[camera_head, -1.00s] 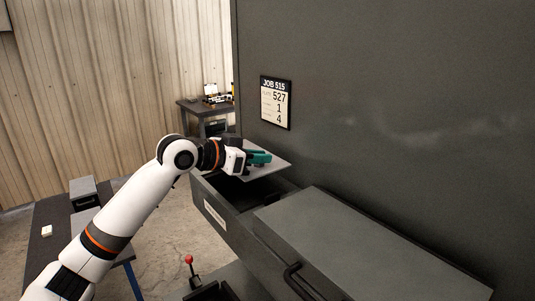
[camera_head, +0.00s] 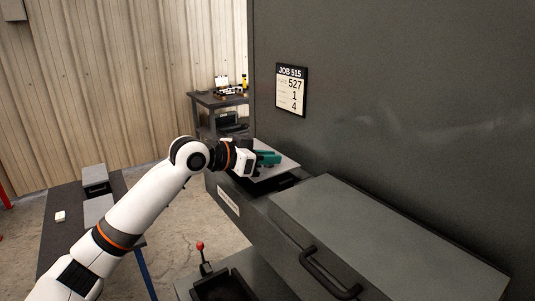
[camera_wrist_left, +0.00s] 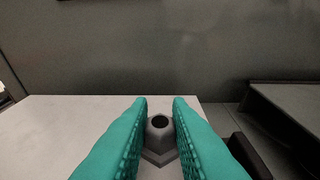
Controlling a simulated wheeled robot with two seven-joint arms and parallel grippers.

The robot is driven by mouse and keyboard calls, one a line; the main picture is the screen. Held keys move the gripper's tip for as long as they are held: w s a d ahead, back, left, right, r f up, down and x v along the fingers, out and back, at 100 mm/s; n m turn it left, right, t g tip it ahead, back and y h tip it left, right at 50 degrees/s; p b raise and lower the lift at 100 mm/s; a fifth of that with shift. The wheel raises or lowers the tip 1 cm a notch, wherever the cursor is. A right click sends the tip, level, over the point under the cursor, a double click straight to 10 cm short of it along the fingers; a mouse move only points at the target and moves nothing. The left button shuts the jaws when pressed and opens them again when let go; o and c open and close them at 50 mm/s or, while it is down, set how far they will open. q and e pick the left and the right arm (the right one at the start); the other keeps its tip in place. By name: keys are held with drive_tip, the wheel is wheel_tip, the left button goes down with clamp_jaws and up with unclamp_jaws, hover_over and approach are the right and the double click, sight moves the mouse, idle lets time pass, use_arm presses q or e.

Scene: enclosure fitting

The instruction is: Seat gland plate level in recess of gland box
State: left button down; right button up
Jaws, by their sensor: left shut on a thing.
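The gland plate (camera_head: 284,167) is a flat light grey sheet over the opening of the dark grey gland box (camera_head: 250,213). It also fills the lower left of the left wrist view (camera_wrist_left: 50,130). My left gripper (camera_head: 268,158) has teal fingers, shut on the grey hexagonal gland fitting (camera_wrist_left: 159,150) that stands up from the plate. A dark strip of the opening shows along the plate's near edge. I cannot tell whether the plate touches the box rim. The recess under the plate is hidden. My right gripper is not in view.
A raised grey cover with a black handle (camera_head: 328,276) stands right of the opening. A tall dark cabinet wall (camera_head: 400,110) with a job sign (camera_head: 291,90) rises behind. A red-knobbed lever (camera_head: 202,256) stands in front. A side table (camera_head: 60,215) is at left.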

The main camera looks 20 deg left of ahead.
use_arm(q)
drive_tip(key=shift+f+b, duration=0.95)
drive_tip(key=shift+f, duration=0.95)
drive_tip(key=c, duration=1.3)
unclamp_jaws()
drive_tip(key=shift+o, duration=0.2)
drive_tip(key=shift+s, duration=0.1)
drive_tip(key=b, duration=0.5)
approach(267, 172)
drive_tip(key=a, duration=0.2)
drive_tip(key=shift+w+a+f, duration=0.1)
drive_tip(key=shift+w+f, duration=0.4)
